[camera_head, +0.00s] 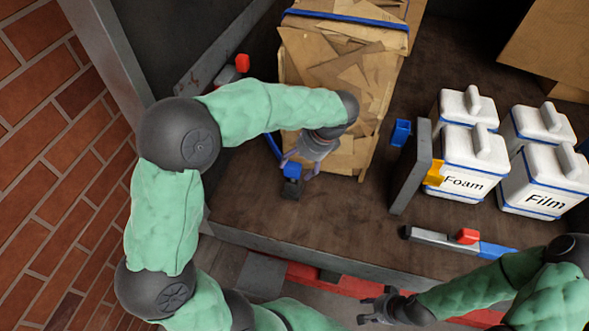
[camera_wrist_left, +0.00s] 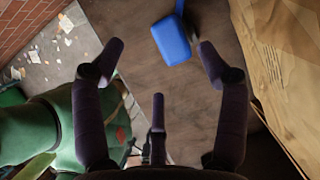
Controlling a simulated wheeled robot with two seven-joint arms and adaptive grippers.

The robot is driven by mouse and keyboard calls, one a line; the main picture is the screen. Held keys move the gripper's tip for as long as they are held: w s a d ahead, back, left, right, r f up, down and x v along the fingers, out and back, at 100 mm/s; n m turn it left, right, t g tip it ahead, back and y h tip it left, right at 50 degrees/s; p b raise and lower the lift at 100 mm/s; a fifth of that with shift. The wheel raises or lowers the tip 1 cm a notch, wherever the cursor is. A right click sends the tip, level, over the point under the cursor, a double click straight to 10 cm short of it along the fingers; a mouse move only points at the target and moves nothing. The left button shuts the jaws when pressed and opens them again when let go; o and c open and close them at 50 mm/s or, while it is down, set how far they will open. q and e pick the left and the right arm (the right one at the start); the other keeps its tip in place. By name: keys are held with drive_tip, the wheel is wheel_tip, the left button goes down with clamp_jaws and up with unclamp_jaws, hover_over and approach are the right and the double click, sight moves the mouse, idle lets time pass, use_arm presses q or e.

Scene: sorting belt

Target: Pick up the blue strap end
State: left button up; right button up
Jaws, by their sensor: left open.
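The blue strap end (camera_head: 291,170) is a small blue block at the lower left of the cardboard bale. A dark piece sits just below it in the head view. In the left wrist view the blue strap end (camera_wrist_left: 172,40) lies beyond the fingertips, nearer the right finger, with a strap running up from it. My left gripper (camera_head: 298,166) is open and empty, its fingers close around or above the block; contact cannot be told. It also shows in the left wrist view (camera_wrist_left: 160,62) with its fingers spread. My right gripper (camera_head: 373,306) is spread open and empty at the bottom.
The cardboard bale (camera_head: 362,78) stands right beside my left gripper. White boxes marked Foam (camera_head: 462,163) and Film (camera_head: 541,182) stand at right. Brown surface below the bale is clear.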

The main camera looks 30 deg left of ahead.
sight(292, 173)
use_arm(q)
drive_tip(key=shift+w+b+x, duration=0.25)
drive_tip(key=shift+b+x, duration=0.05)
drive_tip(key=shift+x, duration=1.5)
drive_tip(key=shift+w+b+x, duration=0.2)
drive_tip(key=shift+b+x, duration=0.05)
drive_tip(key=shift+x, duration=1.6)
drive_tip(key=shift+d, duration=0.15)
drive_tip(key=c, duration=1.4)
